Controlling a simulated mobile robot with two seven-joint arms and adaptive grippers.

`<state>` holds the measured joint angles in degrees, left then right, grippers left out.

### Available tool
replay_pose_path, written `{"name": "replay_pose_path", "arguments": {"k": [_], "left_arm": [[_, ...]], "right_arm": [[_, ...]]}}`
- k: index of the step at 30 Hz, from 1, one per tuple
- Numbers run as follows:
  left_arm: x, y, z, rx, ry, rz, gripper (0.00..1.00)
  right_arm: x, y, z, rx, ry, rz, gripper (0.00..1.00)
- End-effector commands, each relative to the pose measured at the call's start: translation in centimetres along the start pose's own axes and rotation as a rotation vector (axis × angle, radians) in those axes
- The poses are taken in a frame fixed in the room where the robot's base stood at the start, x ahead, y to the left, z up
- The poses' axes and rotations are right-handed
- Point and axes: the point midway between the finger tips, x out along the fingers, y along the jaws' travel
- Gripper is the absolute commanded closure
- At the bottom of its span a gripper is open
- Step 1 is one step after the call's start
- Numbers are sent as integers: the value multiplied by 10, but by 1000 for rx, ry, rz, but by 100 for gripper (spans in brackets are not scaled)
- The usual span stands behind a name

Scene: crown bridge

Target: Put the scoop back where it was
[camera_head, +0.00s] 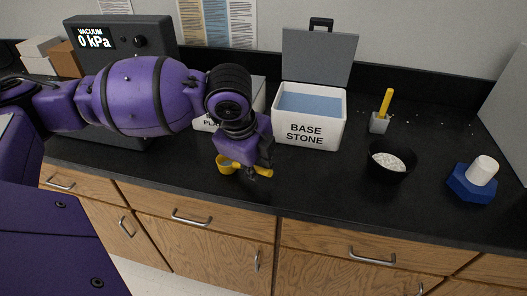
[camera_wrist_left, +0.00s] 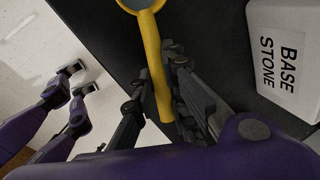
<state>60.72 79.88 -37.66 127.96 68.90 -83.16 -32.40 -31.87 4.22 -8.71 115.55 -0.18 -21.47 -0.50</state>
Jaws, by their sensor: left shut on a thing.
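The yellow scoop (camera_head: 226,165) is low over the front part of the black counter, its round cup to the left and its handle end to the right of my gripper. My left gripper (camera_head: 256,172) is shut on its handle. In the left wrist view the fingers (camera_wrist_left: 156,98) stand on both sides of the yellow handle (camera_wrist_left: 153,52), and the cup is cut off at the top edge. I cannot tell whether the scoop touches the counter. My right gripper is not in view.
An open white BASE STONE box (camera_head: 309,134) stands behind, right of my gripper. A second box is partly hidden by my arm. A black bowl of white grains (camera_head: 389,172), a yellow-handled tool (camera_head: 386,108) and a blue block with a white cylinder (camera_head: 472,187) stand right. A vacuum unit (camera_head: 150,35) stands left.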

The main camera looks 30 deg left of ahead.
Motion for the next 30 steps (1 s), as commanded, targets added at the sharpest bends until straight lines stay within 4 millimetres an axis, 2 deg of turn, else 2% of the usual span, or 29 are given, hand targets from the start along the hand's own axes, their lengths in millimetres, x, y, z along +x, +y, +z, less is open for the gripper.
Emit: {"name": "replay_pose_path", "arguments": {"k": [1, 2, 6, 17, 20, 30], "left_arm": [[1, 1, 0, 0, 0, 1, 100], [2, 1, 0, 0, 0, 0, 85], [2, 1, 0, 0, 0, 1, 68], [-2, 0, 0, 0, 0, 1, 68], [-16, -2, 0, 0, 0, -3, 68], [-89, -2, 0, 0, 0, -6, 68]], "right_arm": [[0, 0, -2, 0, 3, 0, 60], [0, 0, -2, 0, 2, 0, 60], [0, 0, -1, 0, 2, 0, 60], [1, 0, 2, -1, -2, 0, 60], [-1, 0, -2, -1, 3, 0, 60], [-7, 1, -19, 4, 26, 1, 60]]}}
